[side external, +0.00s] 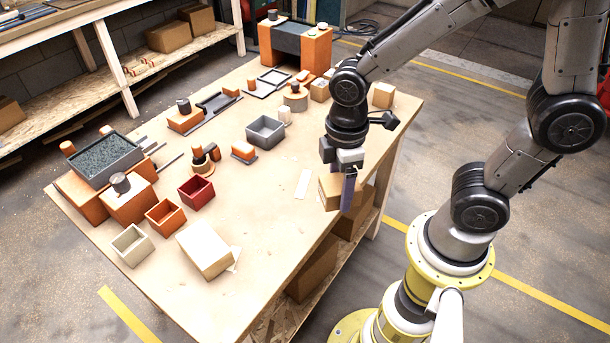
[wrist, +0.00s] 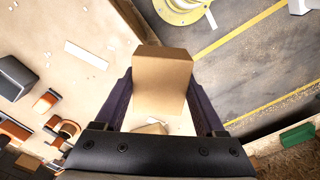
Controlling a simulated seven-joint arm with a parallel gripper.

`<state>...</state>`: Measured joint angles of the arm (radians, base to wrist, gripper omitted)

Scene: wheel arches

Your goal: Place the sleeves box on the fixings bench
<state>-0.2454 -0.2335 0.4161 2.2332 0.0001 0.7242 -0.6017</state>
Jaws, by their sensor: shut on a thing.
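A plain tan cardboard box (wrist: 162,70), which I take to be the sleeves box, sits between the two dark fingers of my gripper (wrist: 162,100) in the wrist view. My gripper is shut on it. In the side external view my gripper (side external: 346,190) points down at the table's right edge, and the box (side external: 328,192) shows partly behind a finger. Its height above the table is hard to tell. The wooden table (side external: 270,185) carries several orange and grey pieces. No label marks a fixings bench, so I cannot tell whether it is this table.
A cream box (side external: 205,248), red bin (side external: 196,192), orange bin (side external: 165,217) and pale bin (side external: 132,244) stand at the front left. A grey bin (side external: 265,132) stands mid-table. A white strip (side external: 303,184) lies left of my gripper. Bare wood surrounds it.

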